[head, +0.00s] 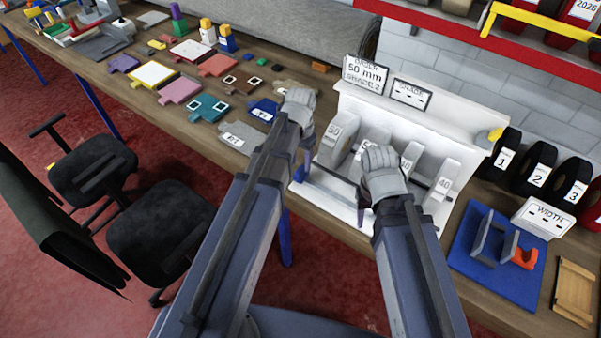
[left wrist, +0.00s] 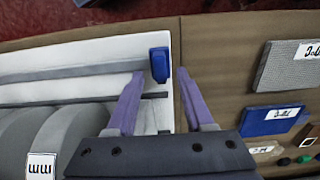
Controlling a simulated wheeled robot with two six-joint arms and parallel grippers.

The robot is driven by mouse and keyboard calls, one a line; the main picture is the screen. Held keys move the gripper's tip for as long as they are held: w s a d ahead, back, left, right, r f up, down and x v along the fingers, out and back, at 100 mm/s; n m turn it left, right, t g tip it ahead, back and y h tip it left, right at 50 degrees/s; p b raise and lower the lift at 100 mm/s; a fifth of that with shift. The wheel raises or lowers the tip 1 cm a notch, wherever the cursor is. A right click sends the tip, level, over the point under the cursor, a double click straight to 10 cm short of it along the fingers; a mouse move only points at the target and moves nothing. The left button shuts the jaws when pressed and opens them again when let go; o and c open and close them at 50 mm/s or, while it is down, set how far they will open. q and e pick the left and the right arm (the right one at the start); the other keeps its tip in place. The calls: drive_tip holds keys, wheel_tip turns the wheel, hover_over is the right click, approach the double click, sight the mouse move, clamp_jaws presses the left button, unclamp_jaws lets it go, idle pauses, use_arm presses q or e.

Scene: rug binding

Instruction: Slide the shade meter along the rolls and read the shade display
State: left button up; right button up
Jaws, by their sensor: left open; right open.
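The white roll stand (head: 368,101) holds several grey rolls (head: 335,142) with 50 and 40 labels. The shade display (head: 410,94) on its top shows only dashes. In the left wrist view a blue block (left wrist: 159,62), likely the shade meter, sits at the end of a grey rail (left wrist: 70,70) along the stand's edge. My left gripper (head: 304,168) is open, with its fingertips (left wrist: 162,73) on either side of the block; contact is unclear. My right gripper (head: 362,208) is open by the stand's front, holding nothing visible.
An order sign (head: 365,75) reads 50 mm, shade 2. Colour sample tags (head: 208,107) lie left of the stand. Black rolls numbered 1 to 3 (head: 538,172), a width display (head: 543,217) and a blue mat (head: 470,258) are at right. A chair (head: 155,230) stands left.

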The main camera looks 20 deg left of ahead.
sight(301, 169)
use_arm(q)
wheel_tip(301, 169, down, 4)
drive_tip(key=b, duration=0.2)
drive_tip(key=shift+r+b, duration=0.2)
drive_tip(key=shift+b, duration=0.1)
use_arm(e)
wheel_tip(301, 169, down, 4)
drive_tip(key=shift+r, duration=0.2)
use_arm(q)
clamp_jaws()
idle(0.7)
